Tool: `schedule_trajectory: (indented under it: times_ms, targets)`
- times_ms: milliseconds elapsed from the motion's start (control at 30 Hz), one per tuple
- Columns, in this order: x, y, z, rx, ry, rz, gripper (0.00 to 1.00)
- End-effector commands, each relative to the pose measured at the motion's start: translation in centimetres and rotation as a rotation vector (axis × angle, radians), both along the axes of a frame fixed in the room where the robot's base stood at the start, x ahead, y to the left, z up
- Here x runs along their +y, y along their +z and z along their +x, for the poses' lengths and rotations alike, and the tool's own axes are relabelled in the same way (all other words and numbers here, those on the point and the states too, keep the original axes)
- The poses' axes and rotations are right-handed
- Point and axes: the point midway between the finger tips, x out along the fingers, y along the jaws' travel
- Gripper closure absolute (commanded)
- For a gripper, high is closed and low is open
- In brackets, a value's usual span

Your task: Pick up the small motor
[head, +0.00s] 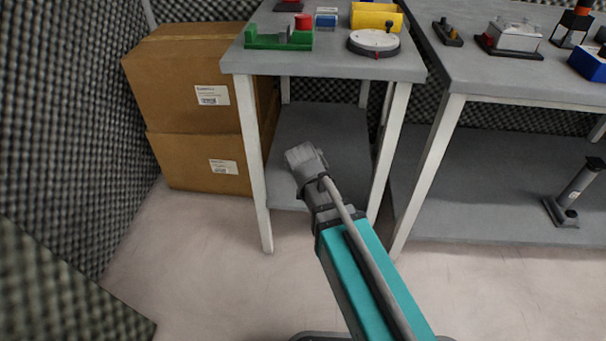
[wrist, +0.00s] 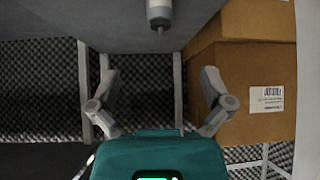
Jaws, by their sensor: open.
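In the wrist view, at the top edge, a light grey cylinder with a thin shaft (wrist: 159,12) stands against a grey surface. It looks like the small motor, but its far end is cut off by the frame. My gripper (wrist: 160,85) is open and empty, its two fingers wide apart, with the cylinder centred between them in the picture but beyond them and apart. In the head view my arm's grey end (head: 306,160) hangs in front of the left table's lower shelf, and its fingers cannot be made out. No motor can be made out for sure in that view.
Cardboard boxes (head: 185,95) stand left. A right table (head: 480,75) holds several items.

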Motion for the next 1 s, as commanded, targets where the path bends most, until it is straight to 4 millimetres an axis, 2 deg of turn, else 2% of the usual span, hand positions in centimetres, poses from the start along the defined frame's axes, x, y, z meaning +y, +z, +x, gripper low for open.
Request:
schedule_trajectory:
  times_ms: [567,1000]
  targets:
    - [0.1,-0.5,0.3,-0.007,0.0,0.002,0.0]
    - [0.3,-3.5,3.1,-0.007,-0.001,0.002,0.0]
